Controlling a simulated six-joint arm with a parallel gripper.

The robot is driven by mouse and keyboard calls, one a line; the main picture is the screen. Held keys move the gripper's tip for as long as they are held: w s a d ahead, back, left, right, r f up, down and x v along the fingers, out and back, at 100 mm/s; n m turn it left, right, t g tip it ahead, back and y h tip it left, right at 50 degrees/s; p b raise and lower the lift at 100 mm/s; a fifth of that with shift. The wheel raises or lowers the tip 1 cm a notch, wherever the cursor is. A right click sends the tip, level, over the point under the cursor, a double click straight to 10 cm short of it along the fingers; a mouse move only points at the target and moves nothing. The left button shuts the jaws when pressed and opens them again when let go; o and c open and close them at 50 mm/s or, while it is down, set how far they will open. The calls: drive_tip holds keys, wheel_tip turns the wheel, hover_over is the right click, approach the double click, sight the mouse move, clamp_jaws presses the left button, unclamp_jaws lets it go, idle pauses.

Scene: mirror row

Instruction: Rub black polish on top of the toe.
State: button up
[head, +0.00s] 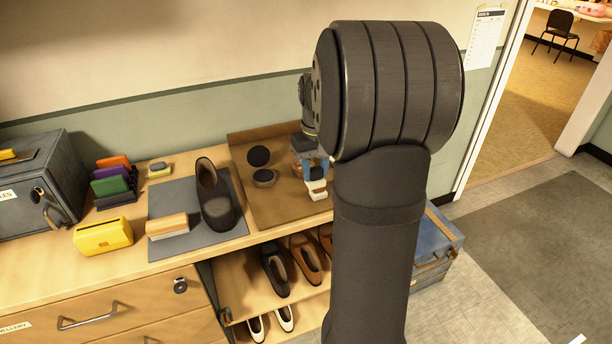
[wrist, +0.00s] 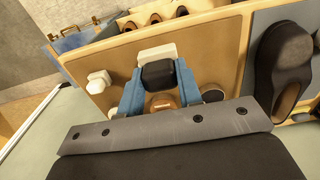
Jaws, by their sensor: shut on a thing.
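A black shoe (head: 217,205) stands on a grey mat on the bench, its toe toward the bench's front edge. It also shows at the right of the wrist view (wrist: 284,52). My gripper (head: 316,169) is over the tray at the right, apart from the shoe. In the wrist view its blue fingers (wrist: 159,85) are shut on a small applicator, with a dark part (wrist: 158,74) and a cream block (wrist: 157,53). A round polish tin (head: 264,178) and a dark disc (head: 258,156), perhaps its lid, lie in the tray left of my gripper. Whether the applicator carries polish cannot be told.
The brown tray (head: 280,213) borders the grey mat (head: 162,200). A wooden brush (head: 167,226) lies left of the shoe. A yellow box (head: 103,236), coloured blocks (head: 113,183) and a grey cabinet (head: 40,185) stand further left. Several shoes (head: 275,270) rest on shelves below.

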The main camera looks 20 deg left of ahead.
drive_tip(key=w+a+f, duration=0.1)
drive_tip(key=w+a, duration=0.3)
drive_tip(key=a, duration=0.6)
drive_tip(key=w+a+f, duration=0.1)
drive_tip(key=w+a, duration=0.2)
drive_tip(key=a, duration=0.7)
drive_tip(key=shift+d+f, duration=0.15)
drive_tip(key=shift+f, duration=2.7)
drive_tip(key=shift+f, duration=0.6)
drive_tip(key=shift+r, duration=0.1)
wheel_tip(320, 180, up, 7)
